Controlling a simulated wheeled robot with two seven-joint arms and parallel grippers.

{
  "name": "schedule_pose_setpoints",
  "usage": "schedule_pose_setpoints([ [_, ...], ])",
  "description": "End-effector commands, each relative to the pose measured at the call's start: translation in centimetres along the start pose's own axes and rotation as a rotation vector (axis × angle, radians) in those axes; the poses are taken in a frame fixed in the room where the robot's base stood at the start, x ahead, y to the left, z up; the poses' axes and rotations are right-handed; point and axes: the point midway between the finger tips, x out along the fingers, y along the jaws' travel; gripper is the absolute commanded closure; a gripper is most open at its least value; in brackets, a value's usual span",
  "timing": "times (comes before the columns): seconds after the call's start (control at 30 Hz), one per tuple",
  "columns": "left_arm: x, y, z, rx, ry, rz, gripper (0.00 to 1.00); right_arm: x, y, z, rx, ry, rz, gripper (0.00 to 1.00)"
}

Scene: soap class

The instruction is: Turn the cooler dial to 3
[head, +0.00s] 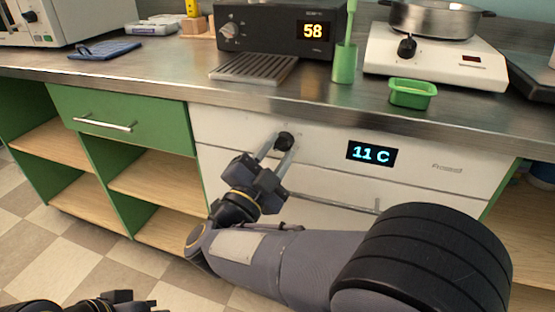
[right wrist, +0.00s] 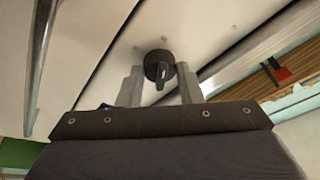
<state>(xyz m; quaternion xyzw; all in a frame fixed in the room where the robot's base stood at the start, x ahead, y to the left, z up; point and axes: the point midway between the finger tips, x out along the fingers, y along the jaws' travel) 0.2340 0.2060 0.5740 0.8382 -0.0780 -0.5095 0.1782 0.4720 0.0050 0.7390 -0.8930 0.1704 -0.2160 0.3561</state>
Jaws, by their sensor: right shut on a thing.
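The cooler (head: 230,130) is a white-fronted unit under the counter, with a lit display (head: 371,154) that reads 11 C. Its black round dial (head: 285,140) sits on the upper front panel, left of the display. My right gripper (head: 282,145) is shut on the dial, one finger on each side. In the right wrist view the dial (right wrist: 157,64) shows between the fingertips, its raised grip pointing down in the picture. No numbers around the dial are legible. My left gripper (head: 137,300) is at the bottom left, away from the cooler; its jaws are unclear.
On the counter stand a black device (head: 270,28) reading 58, a white hot plate (head: 435,60) with a pan (head: 430,18), a green container (head: 412,94) and a green holder (head: 345,62). A bar handle (head: 335,203) runs below the dial. Green cabinets (head: 150,115) lie left.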

Motion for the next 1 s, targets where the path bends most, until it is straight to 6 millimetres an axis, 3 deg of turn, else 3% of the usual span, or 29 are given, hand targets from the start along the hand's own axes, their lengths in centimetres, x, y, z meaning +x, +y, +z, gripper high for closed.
schedule_pose_setpoints([
  [0.7,0.55,-0.25,0.28,0.000,0.000,0.000,1.00,-0.05,-0.03,0.11,0.071,0.002,0.024,0.90],
  [0.73,0.55,-0.25,0.28,0.000,0.000,0.000,1.00,-0.05,-0.03,0.11,0.071,0.002,0.024,0.65],
  [0.87,0.54,-0.25,0.27,0.000,0.000,0.000,1.00,-0.04,-0.04,0.08,0.071,0.003,0.023,0.48],
  [1.0,0.54,-0.25,0.27,0.000,0.000,0.000,1.00,-0.02,-0.06,0.05,0.070,0.004,0.023,0.46],
])
